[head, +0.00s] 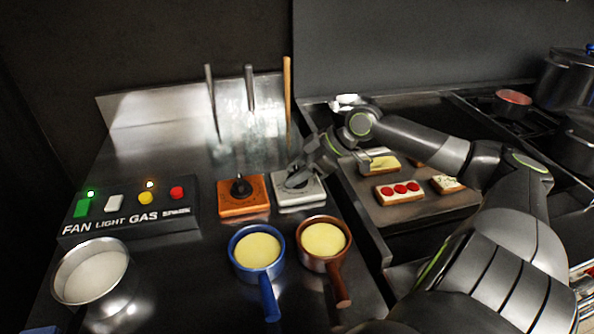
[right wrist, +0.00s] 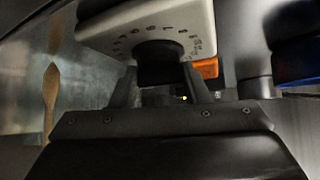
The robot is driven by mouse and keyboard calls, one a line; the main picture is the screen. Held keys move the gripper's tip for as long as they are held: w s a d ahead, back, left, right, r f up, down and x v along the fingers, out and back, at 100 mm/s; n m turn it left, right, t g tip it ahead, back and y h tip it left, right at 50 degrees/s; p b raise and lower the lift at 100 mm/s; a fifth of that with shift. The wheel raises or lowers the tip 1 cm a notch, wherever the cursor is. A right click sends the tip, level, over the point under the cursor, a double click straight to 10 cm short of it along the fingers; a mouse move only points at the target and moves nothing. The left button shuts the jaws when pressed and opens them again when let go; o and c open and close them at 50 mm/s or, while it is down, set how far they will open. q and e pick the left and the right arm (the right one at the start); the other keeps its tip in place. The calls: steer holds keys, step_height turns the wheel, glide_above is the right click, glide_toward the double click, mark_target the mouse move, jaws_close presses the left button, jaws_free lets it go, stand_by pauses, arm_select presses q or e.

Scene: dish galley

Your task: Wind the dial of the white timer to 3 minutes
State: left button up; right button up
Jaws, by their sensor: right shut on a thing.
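The white timer (head: 309,193) stands on the steel counter, to the right of the orange timer (head: 243,205). My right gripper (head: 297,177) comes in from the right above the white timer and hides most of its dial in the head view. In the right wrist view, the white timer's face (right wrist: 205,20) carries printed numbers, and its black dial (right wrist: 160,62) sits between the two fingers of my right gripper (right wrist: 160,84). The fingers are shut on the dial. The dial's pointer setting cannot be read. My left gripper is not in view.
A blue pan (head: 233,242) and a brown pan (head: 301,240) stand in front of the timers. A control panel (head: 130,225) and a steel pot (head: 122,280) are at left. A board (head: 407,212) with toasts is at right. Utensils (head: 288,90) stand behind.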

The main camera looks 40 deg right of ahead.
steer(key=o, duration=0.9)
steer(key=shift+o, duration=0.2)
steer(key=shift+s, duration=0.1)
steer(key=p+v, duration=0.4)
steer(key=v, duration=0.2)
steer(key=shift+r, duration=0.15)
steer(key=p+v, duration=1.1)
steer(key=p, duration=0.5)
steer(key=shift+o, duration=0.5)
steer(key=shift+s+d, duration=0.1)
